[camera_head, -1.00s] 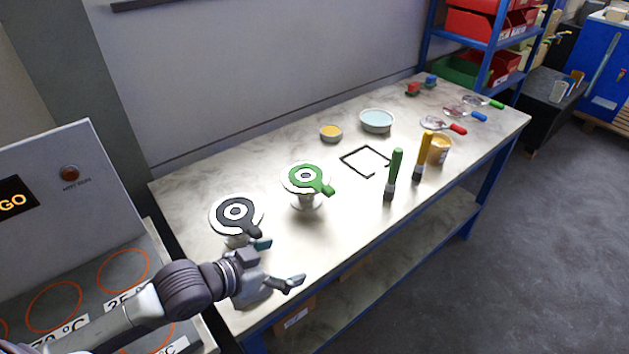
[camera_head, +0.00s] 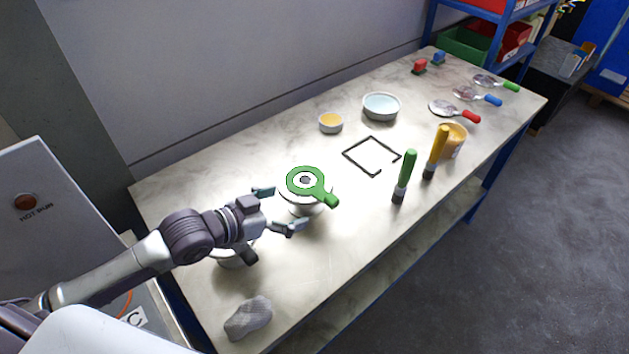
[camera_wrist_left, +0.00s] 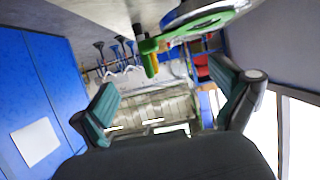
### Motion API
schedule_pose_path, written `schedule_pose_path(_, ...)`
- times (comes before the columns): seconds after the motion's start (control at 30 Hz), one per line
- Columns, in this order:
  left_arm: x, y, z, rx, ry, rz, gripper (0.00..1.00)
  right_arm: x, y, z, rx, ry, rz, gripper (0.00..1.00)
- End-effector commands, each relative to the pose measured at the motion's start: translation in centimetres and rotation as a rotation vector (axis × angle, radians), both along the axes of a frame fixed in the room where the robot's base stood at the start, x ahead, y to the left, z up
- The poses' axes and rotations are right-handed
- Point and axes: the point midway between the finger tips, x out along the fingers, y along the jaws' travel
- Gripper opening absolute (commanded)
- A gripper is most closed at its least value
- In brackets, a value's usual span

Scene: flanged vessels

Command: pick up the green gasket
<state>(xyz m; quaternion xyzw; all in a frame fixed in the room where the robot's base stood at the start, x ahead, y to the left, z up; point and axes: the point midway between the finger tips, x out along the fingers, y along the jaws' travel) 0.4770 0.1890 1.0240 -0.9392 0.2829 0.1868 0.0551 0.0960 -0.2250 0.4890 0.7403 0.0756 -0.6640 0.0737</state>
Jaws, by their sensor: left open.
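The green gasket (camera_head: 301,182), a ring with a tab handle, lies on top of a white flanged vessel (camera_head: 303,209). Its handle points toward the lower right in the head view. My left gripper (camera_head: 276,210) is open and empty, just left of this vessel, with its fingers pointing at it. In the left wrist view the gasket (camera_wrist_left: 212,20) shows at the top edge, above and beyond the open fingers (camera_wrist_left: 170,100). I cannot tell whether a fingertip touches the vessel. My right gripper is not seen.
A second vessel (camera_head: 232,258) with a black handle stands partly hidden under my left arm. A grey lump (camera_head: 248,318) lies at the near edge. A black square frame (camera_head: 345,155), a green-handled brush (camera_head: 404,175) and a yellow-handled brush (camera_head: 438,152) are to the right. Bowls (camera_head: 381,107) stand behind.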

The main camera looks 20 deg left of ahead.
Motion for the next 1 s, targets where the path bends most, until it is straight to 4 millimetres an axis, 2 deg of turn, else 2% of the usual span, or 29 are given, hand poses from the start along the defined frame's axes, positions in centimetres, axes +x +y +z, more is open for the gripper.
schedule_pose_path(0.1, 2.1, -1.3, -0.6, -0.004, -0.001, 0.002, 0.99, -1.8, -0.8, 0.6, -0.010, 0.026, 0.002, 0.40)
schedule_pose_path(0.23, 3.7, -2.4, -1.5, -0.002, -0.001, 0.001, 0.99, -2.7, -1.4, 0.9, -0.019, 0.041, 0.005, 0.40)
schedule_pose_path(0.47, 4.9, -3.3, -2.3, 0.000, -0.001, 0.000, 0.99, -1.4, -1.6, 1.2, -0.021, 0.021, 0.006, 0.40)
schedule_pose_path(0.6, 6.5, -4.4, -2.9, -0.002, -0.001, 0.000, 0.99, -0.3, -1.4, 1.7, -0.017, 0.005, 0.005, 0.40)
schedule_pose_path(0.8, 8.5, -5.7, -4.1, 0.000, 0.000, 0.000, 0.99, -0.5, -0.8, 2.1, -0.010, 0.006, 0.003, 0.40)
schedule_pose_path(1.0, 8.8, -5.9, -4.3, 0.000, 0.000, -0.001, 0.99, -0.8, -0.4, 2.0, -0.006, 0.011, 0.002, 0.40)
